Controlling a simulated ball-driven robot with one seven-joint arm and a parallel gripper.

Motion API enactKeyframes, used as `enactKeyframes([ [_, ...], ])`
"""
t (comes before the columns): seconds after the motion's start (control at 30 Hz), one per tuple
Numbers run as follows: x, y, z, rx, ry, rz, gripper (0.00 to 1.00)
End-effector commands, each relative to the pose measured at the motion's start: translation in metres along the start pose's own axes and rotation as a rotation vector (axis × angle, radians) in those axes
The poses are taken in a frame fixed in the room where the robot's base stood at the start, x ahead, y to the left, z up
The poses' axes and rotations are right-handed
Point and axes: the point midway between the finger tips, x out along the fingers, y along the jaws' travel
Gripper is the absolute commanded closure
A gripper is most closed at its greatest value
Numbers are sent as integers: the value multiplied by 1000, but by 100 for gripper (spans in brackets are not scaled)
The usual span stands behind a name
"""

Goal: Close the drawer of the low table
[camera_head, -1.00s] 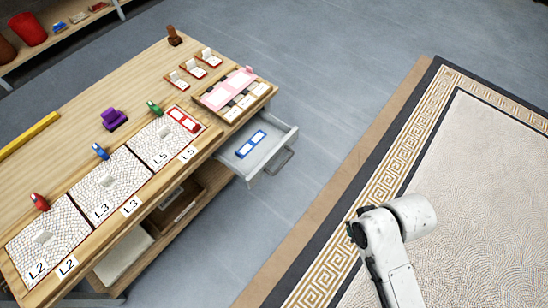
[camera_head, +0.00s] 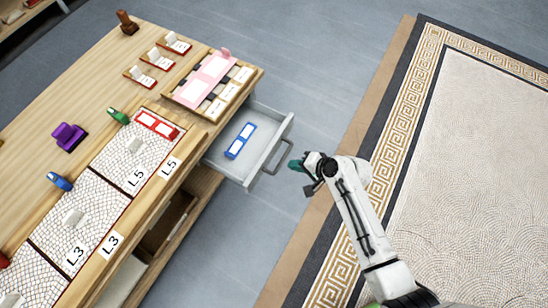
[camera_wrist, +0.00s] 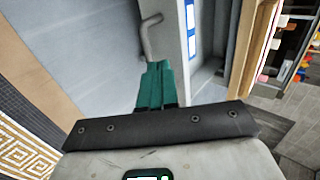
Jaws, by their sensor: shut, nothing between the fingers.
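The drawer (camera_head: 219,166) of the low table (camera_head: 193,202) is pulled out at the table's right end. It is light grey with a bar handle (camera_head: 284,147) on its front, and a blue-and-white piece (camera_head: 240,141) lies inside. My gripper (camera_head: 293,164) is shut and empty, just right of the handle and apart from it in the head view. In the wrist view the green fingers (camera_wrist: 156,84) are together, and the handle (camera_wrist: 150,38) shows just beyond their tips. I cannot tell there whether they touch it.
The tabletop holds mosaic panels (camera_head: 134,148), a pink tray (camera_head: 205,80), a purple object (camera_head: 68,136) and small coloured clips. Open shelves lie under the tabletop. A patterned rug (camera_head: 470,170) covers the floor at right. Grey floor (camera_head: 320,80) beyond the drawer is clear.

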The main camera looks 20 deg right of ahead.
Motion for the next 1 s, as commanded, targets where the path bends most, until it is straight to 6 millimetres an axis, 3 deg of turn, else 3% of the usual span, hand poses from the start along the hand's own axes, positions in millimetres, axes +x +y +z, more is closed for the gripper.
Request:
enactKeyframes([
  [0.2, 47, 2, 1, -3, -3, 0, 100],
  [0.4, 71, -15, 1, -5, -2, 0, 100],
  [0.6, 82, -25, 1, -4, -2, 1, 100],
  [1.0, 84, -27, 1, -3, -1, 1, 100],
])
